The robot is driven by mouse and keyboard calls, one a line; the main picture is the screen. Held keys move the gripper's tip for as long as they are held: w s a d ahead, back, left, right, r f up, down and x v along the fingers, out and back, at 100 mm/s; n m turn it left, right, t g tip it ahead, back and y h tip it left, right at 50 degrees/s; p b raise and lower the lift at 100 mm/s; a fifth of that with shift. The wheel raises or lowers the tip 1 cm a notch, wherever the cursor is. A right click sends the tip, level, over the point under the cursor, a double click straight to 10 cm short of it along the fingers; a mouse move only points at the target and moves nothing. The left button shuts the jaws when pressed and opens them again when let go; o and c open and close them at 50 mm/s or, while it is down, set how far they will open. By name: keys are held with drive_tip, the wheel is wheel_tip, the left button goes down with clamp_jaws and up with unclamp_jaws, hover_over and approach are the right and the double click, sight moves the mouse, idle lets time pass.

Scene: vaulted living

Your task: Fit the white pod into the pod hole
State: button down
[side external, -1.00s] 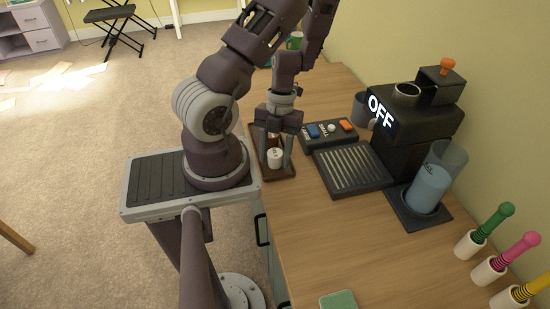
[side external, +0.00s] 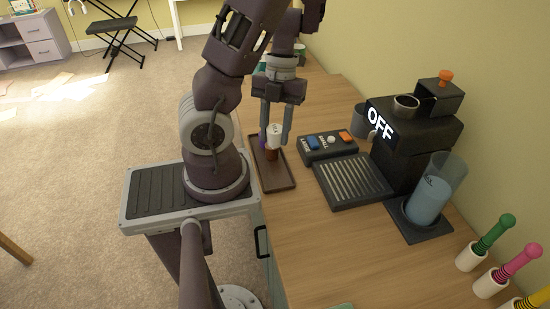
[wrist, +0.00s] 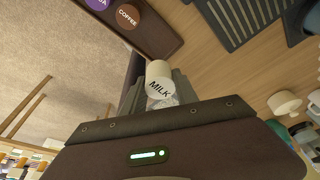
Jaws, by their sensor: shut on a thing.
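The white pod (side external: 275,129) is held between the fingers of my gripper (side external: 275,138), above the brown tray (side external: 278,182). In the wrist view the white pod (wrist: 158,78) is labelled MILK and sits between the fingertips. A brown pod (side external: 271,154) stands in the tray below it; in the wrist view this coffee pod (wrist: 127,16) reads COFFEE. The pod hole (side external: 406,102) looks to be the silver-rimmed round opening on top of the black coffee machine (side external: 407,150), well to the right of my gripper.
A purple pod (side external: 262,139) is also in the tray. A button box (side external: 328,146) and a slatted drip tray (side external: 352,180) lie between tray and machine. A grey mug (side external: 365,117), a water container (side external: 435,188) and several coloured-handled tools (side external: 489,240) stand nearby. The front counter is clear.

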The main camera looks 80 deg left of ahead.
sight(275, 129)
wheel_tip(275, 129, up, 16)
drive_tip(key=w+d+r+n+t+y, duration=0.15)
drive_tip(key=w+d+n, duration=0.25)
drive_tip(key=w+n, duration=0.4)
drive_tip(key=w+d+r+n+t, duration=0.2)
drive_tip(key=w+d+r+n, duration=0.15)
drive_tip(key=w+n, duration=0.5)
drive_tip(key=w+d+r+n+t+y, duration=0.1)
drive_tip(key=w+d+r+n, duration=0.1)
drive_tip(key=w+d+n, duration=0.4)
wheel_tip(275, 129, up, 5)
drive_tip(key=w+a+n, duration=0.1)
drive_tip(key=a+n, duration=0.1)
drive_tip(key=s+d+m+g+h, duration=0.1)
drive_tip(key=s+d+m+g, duration=0.15)
drive_tip(key=d+m, duration=0.95)
drive_tip(key=s+d+m+g+h, duration=0.2)
drive_tip(key=s+d+m, duration=0.1)
drive_tip(key=d+m, duration=0.9)
drive_tip(key=f, duration=4)
drive_tip(key=shift+w, duration=0.25)
drive_tip(key=shift+f, duration=0.1)
